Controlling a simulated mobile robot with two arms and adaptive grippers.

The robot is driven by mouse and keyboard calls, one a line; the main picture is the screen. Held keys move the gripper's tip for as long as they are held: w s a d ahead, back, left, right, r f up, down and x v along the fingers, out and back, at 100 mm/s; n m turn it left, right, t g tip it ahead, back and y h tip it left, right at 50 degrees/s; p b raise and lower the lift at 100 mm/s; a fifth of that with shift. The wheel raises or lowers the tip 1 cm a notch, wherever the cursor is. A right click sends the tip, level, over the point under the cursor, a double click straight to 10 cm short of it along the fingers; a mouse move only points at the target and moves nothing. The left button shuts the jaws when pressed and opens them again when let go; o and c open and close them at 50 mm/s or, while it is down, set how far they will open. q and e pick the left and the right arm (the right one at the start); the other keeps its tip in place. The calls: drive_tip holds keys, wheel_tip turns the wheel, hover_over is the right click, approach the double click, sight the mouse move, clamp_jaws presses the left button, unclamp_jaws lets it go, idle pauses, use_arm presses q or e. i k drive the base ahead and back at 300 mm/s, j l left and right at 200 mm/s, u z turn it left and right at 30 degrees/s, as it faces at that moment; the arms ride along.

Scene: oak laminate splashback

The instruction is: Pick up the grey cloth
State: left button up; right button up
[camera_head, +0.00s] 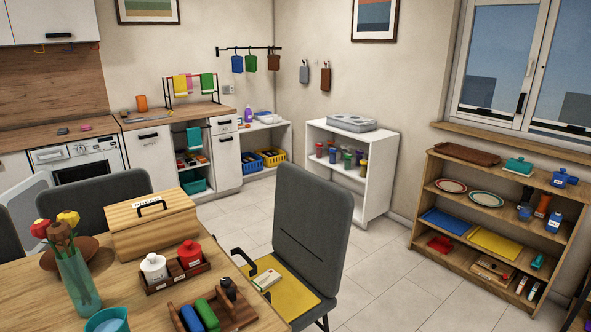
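A small grey hanging piece (304,74) is on a wall hook at the back, left of a brown one (326,78). It looks like a cloth or pot holder, but I cannot tell which at this size. A small dark grey item (62,131) also lies on the left worktop, beside a pink one (86,128); its material is unclear. Neither of my grippers is in view.
A table (30,300) with a bread box (152,222) and a grey chair (312,225) fill the near left. A white shelf unit (378,180) stands under the hooks. A wooden shelf (420,220) is at right. Tiled floor (385,290) is clear between chair and wooden shelf.

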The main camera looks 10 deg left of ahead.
sight(63, 132)
drive_tip(key=i+l+z, duration=0.3)
drive_tip(key=i+l, duration=0.4)
drive_tip(key=i+l+z, duration=0.35)
drive_tip(key=i+l, duration=0.3)
drive_tip(key=i, duration=0.15)
drive_tip(key=i+u, duration=0.2)
drive_tip(key=i, duration=0.75)
drive_tip(key=i+l+u, duration=0.1)
drive_tip(key=i+u, duration=0.15)
drive_tip(key=i, duration=0.7)
drive_tip(key=i+j+u, duration=0.15)
drive_tip(key=i+u, duration=1)
drive_tip(key=i+l+u, duration=0.35)
drive_tip(key=i+j+u, duration=0.15)
drive_tip(key=i+u, duration=0.15)
drive_tip(key=i, duration=0.55)
drive_tip(key=i+l+u, duration=0.1)
drive_tip(key=i+u, duration=0.15)
drive_tip(key=i, duration=0.6)
drive_tip(key=i+j+u, duration=0.15)
drive_tip(key=i+u, duration=0.6)
drive_tip(key=i, duration=0.2)
drive_tip(key=i+u, duration=0.4)
drive_tip(key=i+l+u, duration=0.35)
drive_tip(key=i, duration=0.15)
drive_tip(key=i+j+u, duration=0.1)
drive_tip(key=i+u, duration=0.15)
drive_tip(key=i, duration=0.75)
drive_tip(key=i+u, duration=0.3)
drive_tip(key=i, duration=0.65)
